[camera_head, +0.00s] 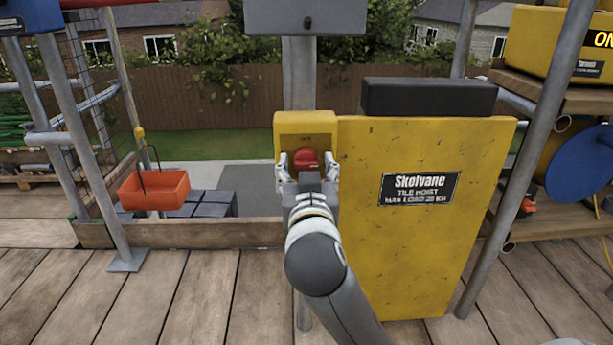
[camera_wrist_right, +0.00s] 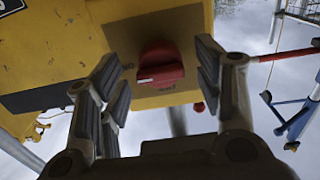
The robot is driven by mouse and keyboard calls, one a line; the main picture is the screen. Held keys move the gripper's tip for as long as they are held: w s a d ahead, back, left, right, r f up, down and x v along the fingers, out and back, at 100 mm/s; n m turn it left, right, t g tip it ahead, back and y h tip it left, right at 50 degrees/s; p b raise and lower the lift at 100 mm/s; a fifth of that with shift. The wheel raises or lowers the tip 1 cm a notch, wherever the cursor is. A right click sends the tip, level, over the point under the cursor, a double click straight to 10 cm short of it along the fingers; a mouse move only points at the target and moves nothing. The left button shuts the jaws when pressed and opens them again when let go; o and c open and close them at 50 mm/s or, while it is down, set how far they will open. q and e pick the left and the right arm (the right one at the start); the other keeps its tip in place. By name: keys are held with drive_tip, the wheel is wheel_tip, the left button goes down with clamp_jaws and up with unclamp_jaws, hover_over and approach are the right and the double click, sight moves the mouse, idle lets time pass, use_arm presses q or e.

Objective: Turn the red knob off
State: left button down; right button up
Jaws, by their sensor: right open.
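The red knob (camera_head: 307,158) sits on the front of a small yellow control box (camera_head: 305,122) joined to the left side of the yellow tile hoist panel (camera_head: 425,250). My right gripper (camera_head: 308,165) is in front of the box, its open fingers to either side of the knob. In the right wrist view the red knob (camera_wrist_right: 160,66) shows between the spread fingers (camera_wrist_right: 162,82), with a gap on each side and a pale mark on its edge. Small lettering beside the knob is too blurred to read fully. My left gripper is not seen.
An orange tray (camera_head: 154,189) hangs at the left above grey tiles (camera_head: 200,204). Metal scaffold poles (camera_head: 75,140) stand at both sides. A yellow unit showing "ON" (camera_head: 545,45) sits on a shelf at the upper right. Wooden decking (camera_head: 180,290) lies clear in front.

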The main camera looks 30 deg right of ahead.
drive_tip(key=shift+w+d, duration=0.35)
drive_tip(key=shift+w, duration=0.15)
drive_tip(key=c, duration=1)
